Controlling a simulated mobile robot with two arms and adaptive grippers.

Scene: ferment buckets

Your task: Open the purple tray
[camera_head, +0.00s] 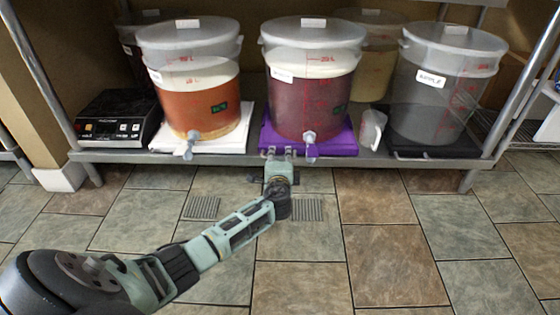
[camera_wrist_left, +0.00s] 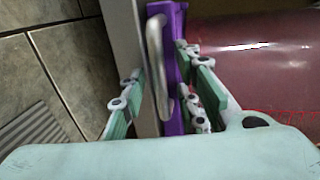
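The purple tray (camera_head: 345,140) lies on the low metal shelf under a bucket of dark red liquid (camera_head: 312,95). In the left wrist view the tray's purple edge (camera_wrist_left: 175,20) runs top to bottom, with a curved metal handle (camera_wrist_left: 157,60) at its front. My left gripper (camera_head: 278,153) is at the tray's front edge, left of the bucket's spigot. In the left wrist view the left gripper (camera_wrist_left: 157,78) is open, one finger on each side of the handle. I cannot tell whether either finger touches it. My right gripper is out of view.
A bucket of orange liquid (camera_head: 195,100) stands on a white tray (camera_head: 240,140) to the left. A grey bucket (camera_head: 440,105) and a small clear jug (camera_head: 372,130) stand to the right. A black scale (camera_head: 105,125) sits far left. The tiled floor in front is clear.

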